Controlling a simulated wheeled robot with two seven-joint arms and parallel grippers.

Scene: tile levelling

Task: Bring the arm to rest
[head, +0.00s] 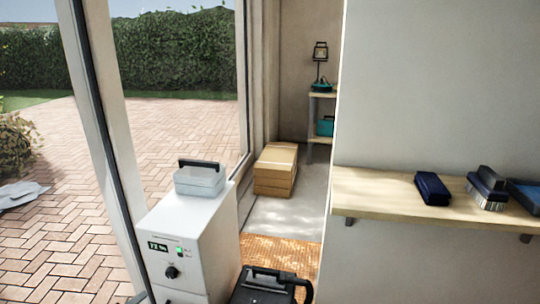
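Neither of my grippers shows in the head view, and I cannot make out either arm. Whether anything is held is hidden from this view.
A white cabinet (190,235) with a green display carries a clear box with a black handle (200,180). A black case (268,287) stands beside it near an orange mat (283,255). Cardboard boxes (275,172) lie farther back. A wooden shelf (385,190) at right holds a dark blue block (432,188) and brushes (487,190).

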